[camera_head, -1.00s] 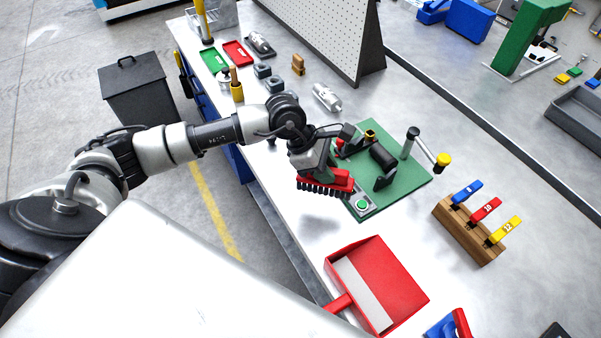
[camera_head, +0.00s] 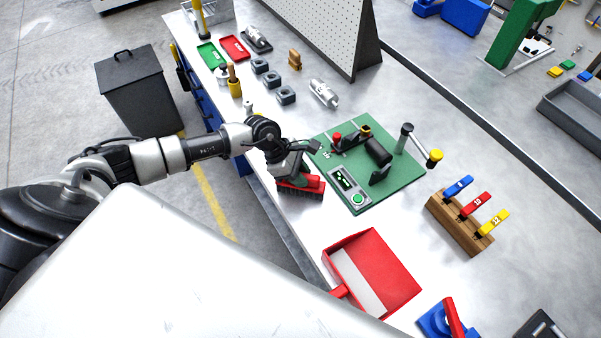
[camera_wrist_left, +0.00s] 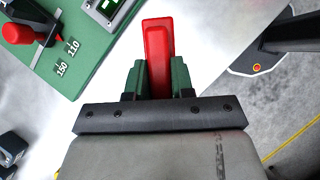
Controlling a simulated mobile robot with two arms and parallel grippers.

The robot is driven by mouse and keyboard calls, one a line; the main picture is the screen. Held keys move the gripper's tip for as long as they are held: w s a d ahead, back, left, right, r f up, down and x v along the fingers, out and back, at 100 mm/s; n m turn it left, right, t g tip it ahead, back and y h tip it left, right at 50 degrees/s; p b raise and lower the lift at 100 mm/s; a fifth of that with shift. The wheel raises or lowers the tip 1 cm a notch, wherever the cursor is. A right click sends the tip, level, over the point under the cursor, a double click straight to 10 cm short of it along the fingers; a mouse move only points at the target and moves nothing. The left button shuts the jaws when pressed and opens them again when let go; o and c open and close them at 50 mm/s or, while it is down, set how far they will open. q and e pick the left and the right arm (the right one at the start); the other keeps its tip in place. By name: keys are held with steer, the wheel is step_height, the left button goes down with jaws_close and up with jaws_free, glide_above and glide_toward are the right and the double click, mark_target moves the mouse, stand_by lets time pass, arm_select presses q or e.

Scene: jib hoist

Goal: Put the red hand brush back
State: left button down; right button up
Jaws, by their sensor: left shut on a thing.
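The red hand brush (camera_head: 304,188) with dark bristles is in my left gripper (camera_head: 298,178), at the front edge side of the bench, left of the green fixture board. In the left wrist view the red brush (camera_wrist_left: 158,50) stands out between the two green fingers of my left gripper (camera_wrist_left: 158,78), which are shut on it. The bristles point down and are at or close to the bench top; I cannot tell if they touch. The red dustpan (camera_head: 385,272) lies on the bench nearer to me, apart from the brush. My right gripper is not in view.
The green fixture board (camera_head: 405,182) with a control box (camera_head: 349,190) is just right of the brush. A wooden block (camera_head: 450,222) with coloured tags stands further right. Bare bench lies between brush and dustpan.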

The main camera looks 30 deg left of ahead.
arm_select(q)
steer(key=shift+f, duration=0.2)
steer(key=c, duration=1)
jaws_free()
steer(key=shift+o, duration=0.2)
steer(key=shift+r, duration=0.1)
steer(key=shift+r, duration=0.15)
steer(key=b+v, duration=0.3)
steer(key=v, duration=0.9)
steer(key=shift+w, duration=0.1)
